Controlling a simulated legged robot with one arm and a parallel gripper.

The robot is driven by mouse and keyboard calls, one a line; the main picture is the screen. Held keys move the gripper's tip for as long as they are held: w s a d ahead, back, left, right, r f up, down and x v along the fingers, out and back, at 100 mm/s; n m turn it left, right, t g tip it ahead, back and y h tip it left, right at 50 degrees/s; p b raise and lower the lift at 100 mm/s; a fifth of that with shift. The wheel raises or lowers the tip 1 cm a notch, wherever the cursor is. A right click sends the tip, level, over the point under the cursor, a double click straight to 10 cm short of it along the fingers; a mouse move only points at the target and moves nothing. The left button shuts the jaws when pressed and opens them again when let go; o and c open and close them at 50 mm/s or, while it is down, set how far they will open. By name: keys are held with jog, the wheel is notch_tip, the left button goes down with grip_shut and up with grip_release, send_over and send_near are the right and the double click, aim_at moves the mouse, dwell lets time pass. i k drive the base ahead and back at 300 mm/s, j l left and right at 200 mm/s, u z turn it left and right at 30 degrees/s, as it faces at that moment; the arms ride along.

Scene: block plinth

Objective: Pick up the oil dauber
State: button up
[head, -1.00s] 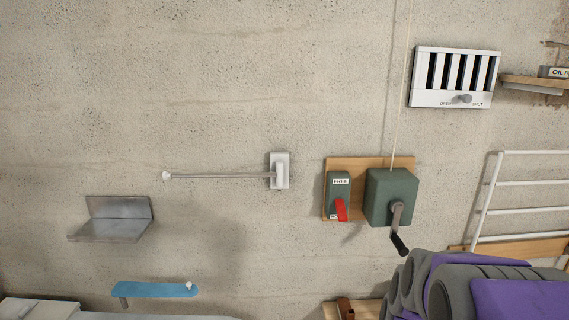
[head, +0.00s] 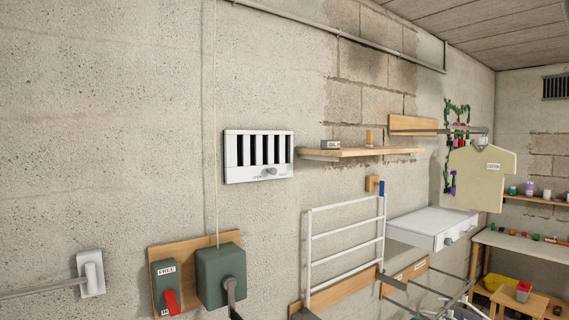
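No object in the head view can be surely told as the oil dauber. A wooden wall shelf (head: 375,152) holds a small grey box (head: 331,145) with a label that seems to begin "OIL". A small upright tan object (head: 369,138) stands on the same shelf, to the right of the box and apart from it. It is too small to tell what it is. My gripper is not in view.
A white vent (head: 258,176) with a slider is left of the shelf. Below are a white rack (head: 345,228) and a white drawer unit (head: 420,232). A green crank box (head: 220,272) and a red lever (head: 171,302) are at lower left. A shirt (head: 480,178) hangs right.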

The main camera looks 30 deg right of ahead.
aim_at(369, 133)
jog(key=z, duration=1.55)
jog(key=i+l, duration=0.9)
